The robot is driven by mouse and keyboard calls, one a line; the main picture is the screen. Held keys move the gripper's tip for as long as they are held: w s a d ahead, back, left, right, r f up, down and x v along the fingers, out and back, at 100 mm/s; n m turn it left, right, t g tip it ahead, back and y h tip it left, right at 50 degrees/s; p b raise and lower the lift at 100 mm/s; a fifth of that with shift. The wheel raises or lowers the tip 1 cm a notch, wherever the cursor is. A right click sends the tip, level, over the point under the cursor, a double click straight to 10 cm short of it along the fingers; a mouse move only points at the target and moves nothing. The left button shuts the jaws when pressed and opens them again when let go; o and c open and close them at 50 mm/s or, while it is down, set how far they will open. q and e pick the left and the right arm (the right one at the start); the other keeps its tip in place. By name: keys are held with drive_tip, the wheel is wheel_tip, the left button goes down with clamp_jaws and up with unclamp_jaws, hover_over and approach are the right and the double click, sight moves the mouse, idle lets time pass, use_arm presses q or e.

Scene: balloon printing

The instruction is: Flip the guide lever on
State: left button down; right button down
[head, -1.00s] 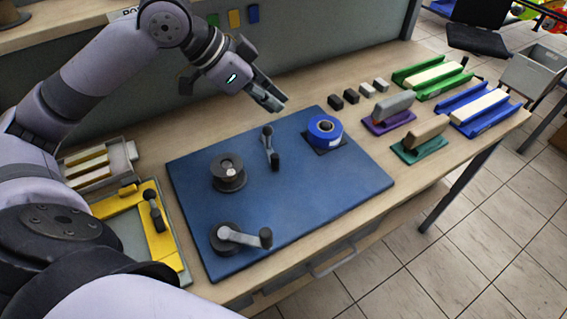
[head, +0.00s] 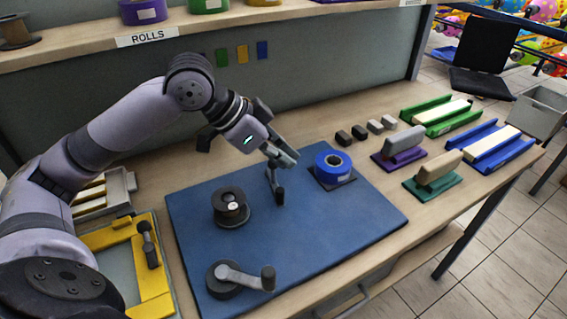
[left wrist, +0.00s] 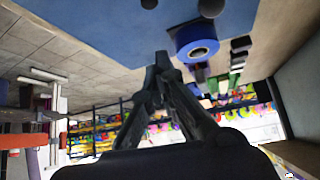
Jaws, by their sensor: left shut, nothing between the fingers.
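In the left wrist view the shut fingertips (left wrist: 162,60) point toward the board (left wrist: 120,25), beside the tape roll (left wrist: 196,45). My right gripper is not in view.
A crank (head: 242,277) sits at the board's front. A yellow frame (head: 155,283) with a small dark lever (head: 149,244) lies to the left. Hand stamps (head: 436,167), small blocks (head: 360,132) and coloured trays (head: 490,148) stand to the right. A shelf (head: 90,38) hangs behind.

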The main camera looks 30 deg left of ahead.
sight(274, 175)
use_arm(q)
drive_tip(key=x, duration=0.8)
drive_tip(key=shift+d+f, duration=0.1)
drive_tip(key=shift+s+a+f, duration=0.1)
drive_tip(key=shift+s+a, duration=0.85)
drive_tip(key=shift+a, duration=0.1)
drive_tip(key=shift+s+a, duration=0.35)
drive_tip(key=shift+s, duration=0.1)
